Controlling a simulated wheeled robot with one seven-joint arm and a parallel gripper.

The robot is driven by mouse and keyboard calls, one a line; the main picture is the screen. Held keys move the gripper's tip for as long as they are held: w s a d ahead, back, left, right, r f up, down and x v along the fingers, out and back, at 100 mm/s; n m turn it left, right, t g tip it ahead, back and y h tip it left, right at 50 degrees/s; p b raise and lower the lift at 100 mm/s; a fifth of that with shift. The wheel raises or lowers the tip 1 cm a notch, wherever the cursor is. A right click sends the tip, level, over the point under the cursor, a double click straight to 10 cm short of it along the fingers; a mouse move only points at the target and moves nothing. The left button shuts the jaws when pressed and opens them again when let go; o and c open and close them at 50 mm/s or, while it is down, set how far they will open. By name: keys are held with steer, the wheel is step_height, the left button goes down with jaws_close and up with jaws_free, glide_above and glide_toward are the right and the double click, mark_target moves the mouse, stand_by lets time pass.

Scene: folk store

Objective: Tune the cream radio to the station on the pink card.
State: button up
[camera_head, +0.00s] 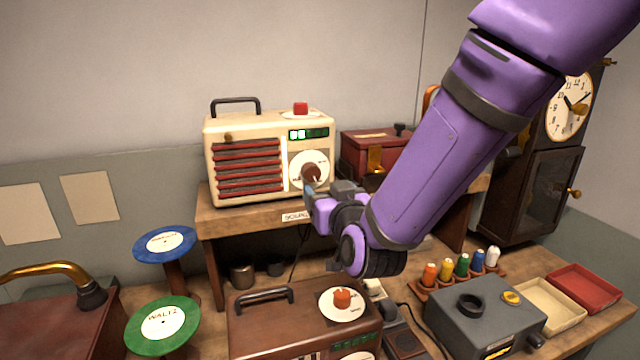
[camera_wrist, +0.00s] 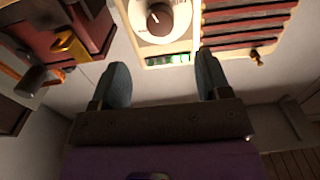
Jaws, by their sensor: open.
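The cream radio (camera_head: 268,198) stands upright on a raised wooden shelf, with red grille slats, a red top button (camera_head: 300,108) and a small green-lit display (camera_head: 308,134). Its dark brown tuning knob (camera_head: 311,173) sits on a round white dial. My gripper (camera_head: 312,194) is just in front of and below the knob. In the wrist view, which shows the radio upside down, my gripper (camera_wrist: 161,75) is open and empty. The knob (camera_wrist: 158,17) lies beyond the fingertips, not between them. The display (camera_wrist: 168,59) is too small to read. I cannot make out a pink card.
A brown radio (camera_head: 265,320) with an orange knob stands below in front. A red box (camera_head: 365,153) is right of the cream radio. Blue (camera_head: 165,244) and green (camera_head: 162,322) discs stand left. A grey device (camera_head: 480,310), spools and trays are at right. Two pale sheets hang left.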

mark_target(313, 175)
steer(key=shift+x, duration=4.55)
steer(key=shift+w, duration=0.15)
steer(key=c, duration=0.7)
